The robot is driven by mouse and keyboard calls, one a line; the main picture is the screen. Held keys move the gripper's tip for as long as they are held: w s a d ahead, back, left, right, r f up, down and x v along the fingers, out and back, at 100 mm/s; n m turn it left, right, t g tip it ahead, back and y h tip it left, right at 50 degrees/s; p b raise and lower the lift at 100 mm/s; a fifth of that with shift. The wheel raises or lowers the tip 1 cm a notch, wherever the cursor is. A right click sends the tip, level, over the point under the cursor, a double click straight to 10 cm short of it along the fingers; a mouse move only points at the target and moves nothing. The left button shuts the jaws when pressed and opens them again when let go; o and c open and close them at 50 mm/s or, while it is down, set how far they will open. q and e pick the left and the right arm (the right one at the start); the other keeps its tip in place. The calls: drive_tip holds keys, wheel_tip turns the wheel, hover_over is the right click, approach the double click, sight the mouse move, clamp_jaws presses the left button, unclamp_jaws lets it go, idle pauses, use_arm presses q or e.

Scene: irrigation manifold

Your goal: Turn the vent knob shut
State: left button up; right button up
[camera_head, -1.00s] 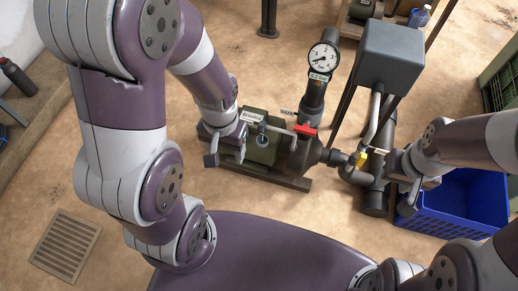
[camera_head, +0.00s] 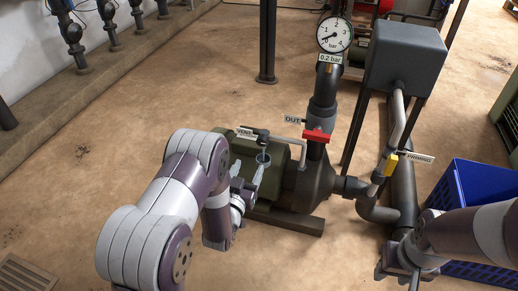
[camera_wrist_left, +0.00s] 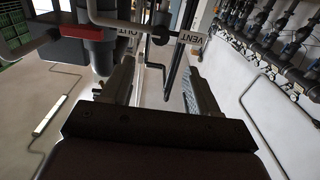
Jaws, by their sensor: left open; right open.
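The vent knob (camera_head: 262,132) is a small dark knob beside the VENT label (camera_head: 244,133), above the green pump body (camera_head: 274,180). In the left wrist view the dark knob (camera_wrist_left: 160,35) shows beside the VENT label (camera_wrist_left: 191,38), beyond the fingertips. My left gripper (camera_head: 248,174) is just below and in front of the vent knob, apart from it. In the left wrist view the left gripper (camera_wrist_left: 158,85) is open with nothing clearly between its fingers. My right gripper (camera_head: 398,272) is open at the lower right, far from the knob.
A clear cup (camera_head: 263,159) sits under the vent knob. A red-handled valve (camera_head: 316,136) and a gauge (camera_head: 334,34) reading low stand to the right. A yellow priming handle (camera_head: 391,165), grey tank (camera_head: 403,55) and blue crate (camera_head: 480,190) are further right. Floor at left is open.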

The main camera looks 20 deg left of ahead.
sight(261, 142)
use_arm(q)
drive_tip(key=w+b, duration=0.2)
drive_tip(key=w, duration=0.3)
drive_tip(key=w+b, duration=0.3)
drive_tip(key=w, duration=0.3)
drive_tip(key=shift+d+f, duration=0.15)
drive_tip(key=shift+f, duration=0.05)
drive_tip(key=shift+w+r, duration=0.15)
drive_tip(key=shift+w, duration=0.35)
drive_tip(key=c, duration=1)
